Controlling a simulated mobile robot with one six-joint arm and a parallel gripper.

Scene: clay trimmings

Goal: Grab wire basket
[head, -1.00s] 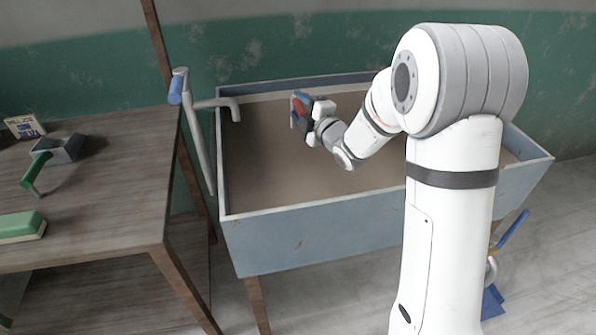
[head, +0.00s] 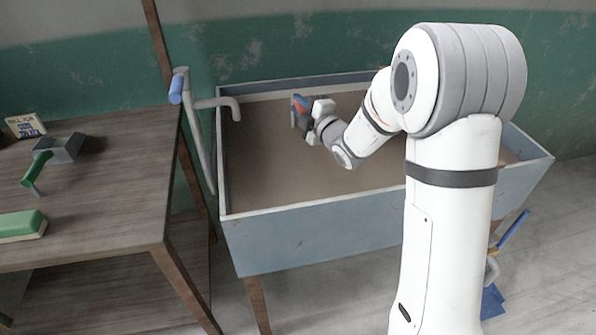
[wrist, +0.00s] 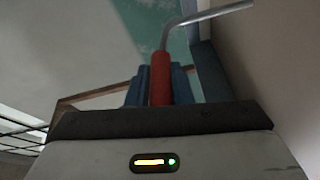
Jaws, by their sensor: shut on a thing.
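My gripper (head: 298,108) is over the blue-grey trough, near its back left part. In the wrist view its blue fingers (wrist: 160,85) are shut on a red cylindrical handle (wrist: 161,78). A bent grey metal rod (wrist: 205,15) runs up from the handle's top and turns right. What the handle belongs to is not clear. Dark wire lines (wrist: 20,135) show at the left edge of the wrist view. I cannot tell if they are the wire basket; no whole basket shows in the head view.
The blue-grey trough (head: 330,220) has raised walls around my gripper. A bent grey pipe (head: 218,103) reaches over its left rim. A wooden table (head: 100,210) at left holds a green-handled tool (head: 36,172), a grey box (head: 62,148) and a green block (head: 20,225).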

